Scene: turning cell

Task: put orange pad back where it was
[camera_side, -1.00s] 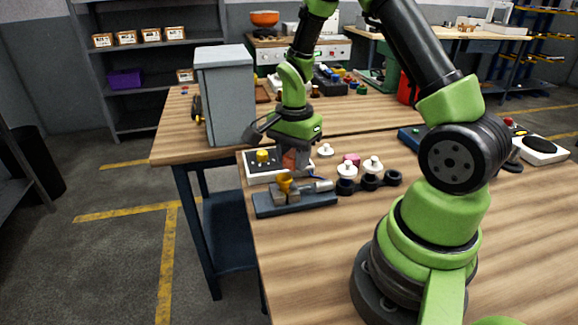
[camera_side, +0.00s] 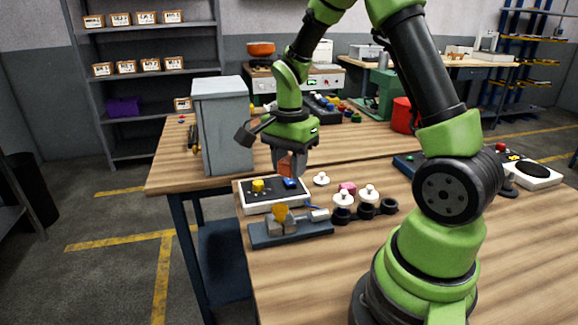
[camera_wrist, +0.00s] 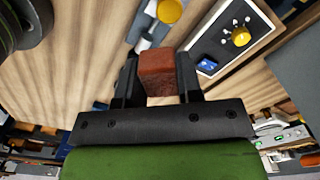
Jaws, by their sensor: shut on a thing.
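The orange pad (camera_side: 286,168) is a small reddish-orange block held between the fingers of my gripper (camera_side: 290,172). In the wrist view the pad (camera_wrist: 157,72) sits between the two black fingers of my gripper (camera_wrist: 160,75), which are shut on it. In the side view it hangs over the white-framed panel (camera_side: 262,205), near its back right part and apparently above its surface. The panel has a yellow knob and a blue part, both also visible in the wrist view. The pad's underside is hard to see.
A small vise (camera_side: 290,233) with a yellow piece stands in front of the panel. A grey cabinet (camera_side: 224,125) stands close at the left. White-topped knobs, a pink piece (camera_side: 348,189) and black rings (camera_side: 366,211) are at the right. Bare wood lies further right.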

